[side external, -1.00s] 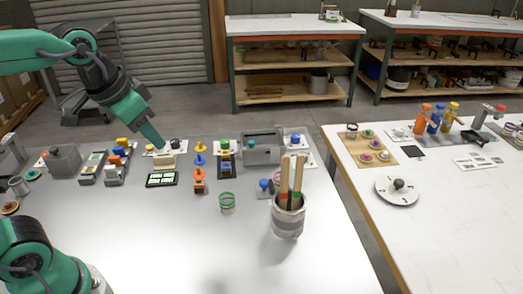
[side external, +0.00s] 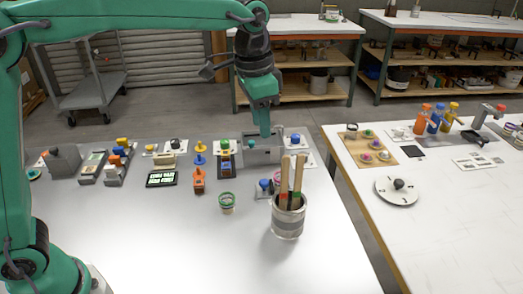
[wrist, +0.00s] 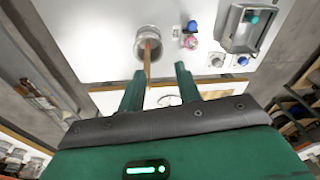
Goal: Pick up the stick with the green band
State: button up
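A grey-and-white can (side external: 287,222) stands near the front right of the white table and holds wooden sticks upright. The right stick (side external: 299,172) has a dark green band low down, near the can's rim. The left stick (side external: 284,174) has a red band. My gripper (side external: 264,134) is high above and behind the can, pointing down, clear of the sticks. In the wrist view its two fingers (wrist: 160,82) are spread with nothing held. The can (wrist: 148,54) and a stick (wrist: 147,67) show just beyond the left finger; the green band cannot be made out there.
A green-rimmed jar (side external: 227,203) stands left of the can. A grey box-shaped fixture (side external: 262,157) lies under my gripper, with a blue-knobbed device (side external: 264,185) nearer the can. Orange and yellow pieces are farther left. The table's front is clear. A second table (side external: 450,230) stands to the right.

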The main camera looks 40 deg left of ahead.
jog(key=m+g, duration=0.1)
jog(key=m, duration=0.1)
send_over(299, 171)
jog(key=f, duration=0.4)
jog(key=shift+w+f, duration=0.2)
jog(key=shift+f, duration=4.05)
grip_shut()
